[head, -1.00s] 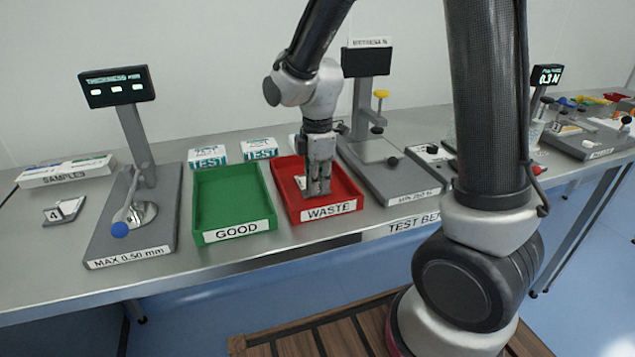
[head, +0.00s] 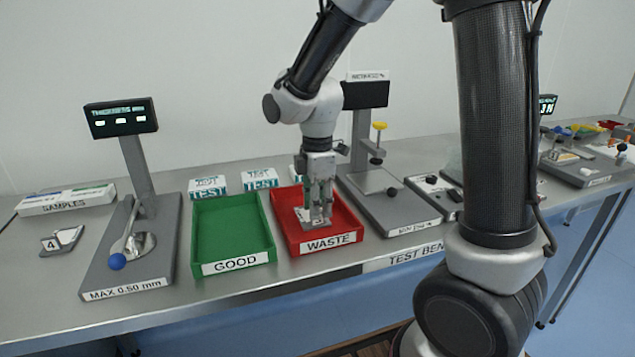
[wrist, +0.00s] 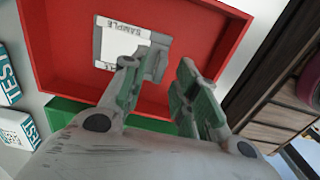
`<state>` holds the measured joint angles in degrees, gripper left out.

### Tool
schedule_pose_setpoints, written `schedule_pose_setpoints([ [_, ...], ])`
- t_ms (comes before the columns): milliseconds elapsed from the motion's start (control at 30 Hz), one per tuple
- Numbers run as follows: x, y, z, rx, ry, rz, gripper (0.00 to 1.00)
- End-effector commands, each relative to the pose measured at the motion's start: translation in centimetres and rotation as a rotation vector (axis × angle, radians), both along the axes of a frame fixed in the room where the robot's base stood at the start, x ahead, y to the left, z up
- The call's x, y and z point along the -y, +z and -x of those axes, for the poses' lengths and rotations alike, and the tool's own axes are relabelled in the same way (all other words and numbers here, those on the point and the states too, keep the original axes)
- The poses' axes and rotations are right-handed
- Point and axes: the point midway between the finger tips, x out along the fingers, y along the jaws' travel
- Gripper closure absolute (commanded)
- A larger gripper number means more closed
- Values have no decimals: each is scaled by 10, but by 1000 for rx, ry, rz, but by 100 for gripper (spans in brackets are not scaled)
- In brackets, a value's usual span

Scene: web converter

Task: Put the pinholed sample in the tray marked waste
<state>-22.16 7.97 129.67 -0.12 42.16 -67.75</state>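The red tray marked WASTE (head: 347,216) stands on the bench to the right of the green tray marked GOOD (head: 198,228). A flat grey and white sample (wrist: 112,45), with the word SAMPLE on it, lies in the red tray in the wrist view. It also shows beside my fingers in the head view (head: 303,213). Whether it has a pinhole cannot be made out. My gripper (wrist: 167,78) points down over the red tray with its fingers apart and nothing between them. One finger overlaps the sample's edge in the wrist view; whether they touch is unclear.
A thickness gauge (head: 140,175) with a blue-knobbed lever stands left of the green tray. A tester with a dark screen (head: 366,95) stands close to the right of the red tray. TEST boxes (head: 260,178) sit behind the trays. A holder marked 4 (head: 62,241) lies far left.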

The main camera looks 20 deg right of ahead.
Motion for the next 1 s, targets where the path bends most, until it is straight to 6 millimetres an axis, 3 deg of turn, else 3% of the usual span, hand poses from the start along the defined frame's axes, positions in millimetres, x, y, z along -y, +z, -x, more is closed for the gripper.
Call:
schedule_pose_setpoints([
  [100, -1, 29, -1, 6, 0, -2, 70],
  [300, 0, 70, 0, 4, 0, -1, 70],
  [667, 6, 95, 4, 10, -38, -4, 70],
  [833, 52, 124, 39, 88, -382, -47, 70],
  [1000, 108, 147, 105, 192, -925, -140, 70],
])
